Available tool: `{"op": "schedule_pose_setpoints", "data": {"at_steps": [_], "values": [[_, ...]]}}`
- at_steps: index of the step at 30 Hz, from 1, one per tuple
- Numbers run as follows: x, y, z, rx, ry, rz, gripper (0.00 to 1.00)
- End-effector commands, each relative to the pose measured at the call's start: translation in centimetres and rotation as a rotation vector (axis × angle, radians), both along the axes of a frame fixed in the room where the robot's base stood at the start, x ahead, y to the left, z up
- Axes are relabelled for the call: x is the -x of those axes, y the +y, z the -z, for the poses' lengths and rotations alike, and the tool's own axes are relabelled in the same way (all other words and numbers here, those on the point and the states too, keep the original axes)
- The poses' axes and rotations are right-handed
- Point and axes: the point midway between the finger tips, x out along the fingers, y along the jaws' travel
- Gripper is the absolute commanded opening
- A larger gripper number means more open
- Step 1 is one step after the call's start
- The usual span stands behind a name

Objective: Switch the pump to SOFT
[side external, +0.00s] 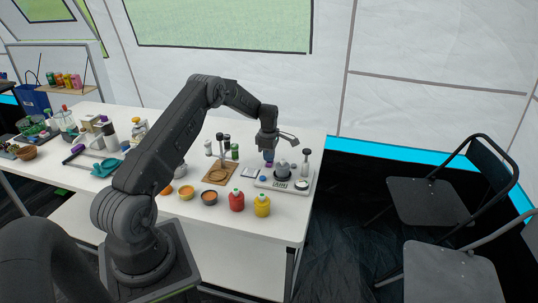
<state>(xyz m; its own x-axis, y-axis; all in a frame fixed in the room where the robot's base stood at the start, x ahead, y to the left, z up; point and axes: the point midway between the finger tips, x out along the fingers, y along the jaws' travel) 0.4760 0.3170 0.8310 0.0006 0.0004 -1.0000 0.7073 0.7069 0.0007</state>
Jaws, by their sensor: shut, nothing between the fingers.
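The pump is most likely the pale flat unit (296,190) near the right end of the white table. It carries a grey rounded body, a small blue knob (263,179) at its left and a round dial-like part (301,185) at its right. Dark lettering on its front edge is too small to read, so the SOFT mark and the present setting cannot be told. My gripper (268,158) points down above the unit's left rear part, shut and empty. Whether its tips touch anything cannot be told. A small purple-blue part shows just below them.
A wooden tray (219,174) with a stand and a pale square (250,172) lie left of the unit. Chairs (430,190) stand right of the table.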

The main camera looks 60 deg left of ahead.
Motion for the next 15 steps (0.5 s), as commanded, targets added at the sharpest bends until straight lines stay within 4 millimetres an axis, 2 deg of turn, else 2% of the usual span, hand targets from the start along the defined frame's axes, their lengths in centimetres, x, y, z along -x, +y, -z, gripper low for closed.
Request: {"op": "schedule_pose_setpoints", "data": {"at_steps": [4,15], "values": [[-0.1,0.11,0.6,0.001,0.001,0.0,0.0],[0.33,-0.31,0.38,0.002,0.004,0.0,0.0]]}}
